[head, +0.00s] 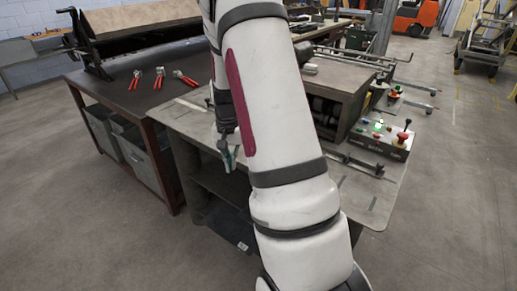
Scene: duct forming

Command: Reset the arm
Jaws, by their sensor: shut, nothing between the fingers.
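My white arm with dark bands and a maroon stripe rises through the middle of the head view. My gripper (229,160) hangs down on the left side of the arm, by the front edge of the grey workbench (181,122). It is small in the picture and partly behind the arm. It is shut with nothing in it. The arm hides the middle of the workbench.
A dark table (115,85) at the left bears several red-handled tools (160,73) and a bending machine (140,22). At the right, a control box (381,139) with buttons and levers stands on the workbench. Grey bins (147,158) sit under the table. The front floor is clear.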

